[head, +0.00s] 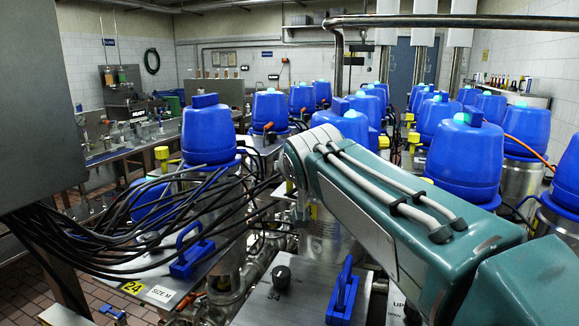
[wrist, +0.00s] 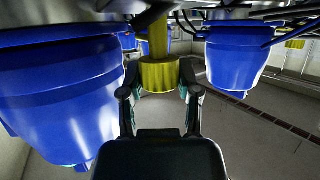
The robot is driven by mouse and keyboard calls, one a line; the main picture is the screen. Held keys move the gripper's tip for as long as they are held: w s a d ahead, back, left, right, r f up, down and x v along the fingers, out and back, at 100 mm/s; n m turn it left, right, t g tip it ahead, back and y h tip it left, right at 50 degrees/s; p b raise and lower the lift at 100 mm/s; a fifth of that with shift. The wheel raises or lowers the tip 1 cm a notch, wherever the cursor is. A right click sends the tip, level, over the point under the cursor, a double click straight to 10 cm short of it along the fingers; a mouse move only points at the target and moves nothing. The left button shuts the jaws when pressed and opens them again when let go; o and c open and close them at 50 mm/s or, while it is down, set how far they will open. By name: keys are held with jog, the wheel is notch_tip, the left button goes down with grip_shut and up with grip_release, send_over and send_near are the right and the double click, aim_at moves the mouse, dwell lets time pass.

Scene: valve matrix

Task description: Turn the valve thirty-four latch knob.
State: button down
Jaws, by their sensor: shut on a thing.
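My gripper (wrist: 159,90) shows in the wrist view with its two dark fingers closed on either side of a yellow knob (wrist: 160,74) on a yellow stem. No valve number shows on this knob, so I cannot tell from the wrist view which valve it belongs to. In the head view my green arm reaches in from the right, and my gripper is hidden. A steel plate (head: 262,309) at the front middle has a small marking that looks like 34. It carries a round black knob (head: 282,276) and a blue handle (head: 342,290).
A large blue valve head (wrist: 60,95) is close on the left in the wrist view; another (wrist: 238,55) stands right. Black cables (head: 130,215) hang at left in the head view. A blue handle (head: 190,252) stands by a yellow 24 label (head: 132,288). Valves crowd the middle.

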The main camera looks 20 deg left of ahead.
jog(key=shift+a+f+m+t+h, duration=0.1)
jog(key=shift+m+t+h, duration=0.2)
jog(key=shift+m+h, duration=0.95)
jog(key=shift+a+f+m+t+h, duration=0.1)
jog(key=shift+m+t+h, duration=0.2)
jog(key=shift+m+h, duration=0.9)
jog(key=shift+d+m+g+h, duration=0.1)
jog(key=shift+m+g+h, duration=0.2)
jog(key=shift+m+h, duration=2)
jog(key=shift+n+h, duration=0.25)
jog(key=shift+h, duration=0.2)
jog(key=shift+c, duration=1.5)
grip_release()
jog(key=shift+r, duration=0.15)
